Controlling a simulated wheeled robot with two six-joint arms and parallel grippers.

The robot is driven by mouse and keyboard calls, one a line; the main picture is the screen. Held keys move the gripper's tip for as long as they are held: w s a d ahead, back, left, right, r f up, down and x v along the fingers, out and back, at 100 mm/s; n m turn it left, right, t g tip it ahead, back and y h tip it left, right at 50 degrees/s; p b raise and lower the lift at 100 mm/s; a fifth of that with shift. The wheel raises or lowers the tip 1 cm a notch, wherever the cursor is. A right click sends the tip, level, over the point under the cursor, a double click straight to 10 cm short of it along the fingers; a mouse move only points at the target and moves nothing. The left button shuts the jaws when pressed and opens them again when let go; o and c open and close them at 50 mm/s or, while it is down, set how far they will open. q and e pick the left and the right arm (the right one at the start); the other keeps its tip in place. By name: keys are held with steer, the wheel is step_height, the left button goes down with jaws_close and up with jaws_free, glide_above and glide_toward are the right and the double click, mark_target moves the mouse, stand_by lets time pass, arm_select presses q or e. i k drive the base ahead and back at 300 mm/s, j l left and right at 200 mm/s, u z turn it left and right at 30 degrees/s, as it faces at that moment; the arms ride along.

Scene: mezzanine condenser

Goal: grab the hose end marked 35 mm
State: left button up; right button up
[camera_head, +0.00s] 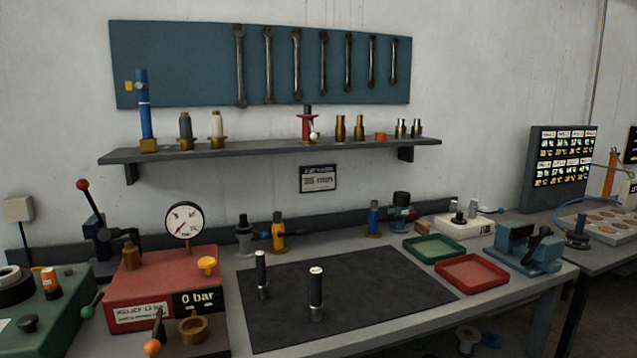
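Two short black hose ends stand upright on a dark mat (370,275) on the bench. The left one (261,272) has a pale top and a metal lower end. The right one (316,292) is nearer and also has a pale top and a metal lower end. The marks on their tops are too small to read, so I cannot tell which one is marked 35 mm. Neither of my grippers is in view.
A red box (150,285) with a pressure gauge (184,221) and levers stands left of the mat. A green tray (434,248), a red tray (472,273) and a blue vise-like tool (526,248) are at right. A shelf (270,149) holds several fittings. The mat is otherwise clear.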

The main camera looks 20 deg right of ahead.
mark_target(316, 305)
steer(key=i+l, duration=0.35)
steer(key=i, duration=0.2)
steer(key=i+l, duration=0.35)
steer(key=i, duration=0.2)
steer(key=i+l, duration=0.3)
steer(key=i, duration=0.25)
